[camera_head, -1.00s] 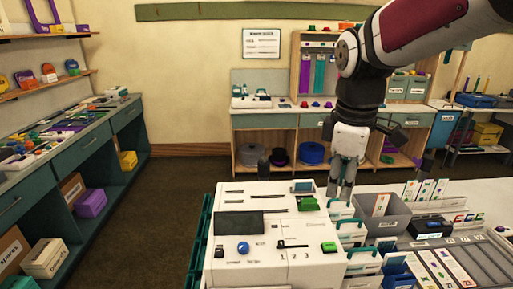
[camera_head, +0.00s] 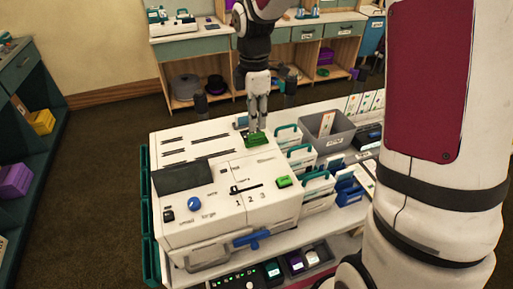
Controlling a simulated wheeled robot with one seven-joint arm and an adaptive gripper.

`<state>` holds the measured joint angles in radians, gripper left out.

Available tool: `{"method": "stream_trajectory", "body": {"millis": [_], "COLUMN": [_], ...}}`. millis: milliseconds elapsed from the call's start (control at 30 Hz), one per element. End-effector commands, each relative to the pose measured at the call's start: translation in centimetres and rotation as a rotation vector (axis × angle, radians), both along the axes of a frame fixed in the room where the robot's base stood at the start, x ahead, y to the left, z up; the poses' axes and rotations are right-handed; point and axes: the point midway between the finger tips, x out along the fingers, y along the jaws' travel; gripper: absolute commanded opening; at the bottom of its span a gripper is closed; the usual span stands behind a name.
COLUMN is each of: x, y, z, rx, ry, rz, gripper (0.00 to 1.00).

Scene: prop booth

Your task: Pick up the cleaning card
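I cannot single out the cleaning card for certain. A white card with orange marks (camera_head: 327,122) stands in the grey bin (camera_head: 345,141) right of the machine, but its label is too small to read. The white machine (camera_head: 215,230) has slots in its top, a blue knob (camera_head: 194,204), a slider marked 1 2 3, and green parts. My gripper (camera_head: 257,128) points down over the machine's back right part, just at or above a green block (camera_head: 257,139). Its fingers look close together. Contact and anything between them cannot be made out.
Teal-handled white holders (camera_head: 300,155) line the machine's right side. Upright cards (camera_head: 365,102) stand at the back right. A blue lever (camera_head: 251,239) juts from the machine's front, above a lower shelf with small boxes (camera_head: 295,262). My arm hides much of the right side.

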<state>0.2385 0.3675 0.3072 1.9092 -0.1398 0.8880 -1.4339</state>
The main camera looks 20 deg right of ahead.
Motion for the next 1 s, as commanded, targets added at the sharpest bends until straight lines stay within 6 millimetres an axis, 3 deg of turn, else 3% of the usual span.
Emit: {"method": "stream_trajectory", "body": {"millis": [233, 500, 833, 967, 1000], "x": [-0.1, -0.3, -0.1, -0.1, -0.1], "y": [-0.2, -0.5, -0.5, -0.5, -0.5], "z": [-1.7, -5.3, -6.0, -6.0, -6.0], "rx": [0.0, -0.001, -0.001, -0.001, -0.001], "ry": [0.001, 0.001, -0.002, -0.002, -0.002], "rz": [0.0, 0.0, -0.001, -0.001, -0.001], "gripper": [0.28, 0.28, 0.28, 0.01, 0.0]}}
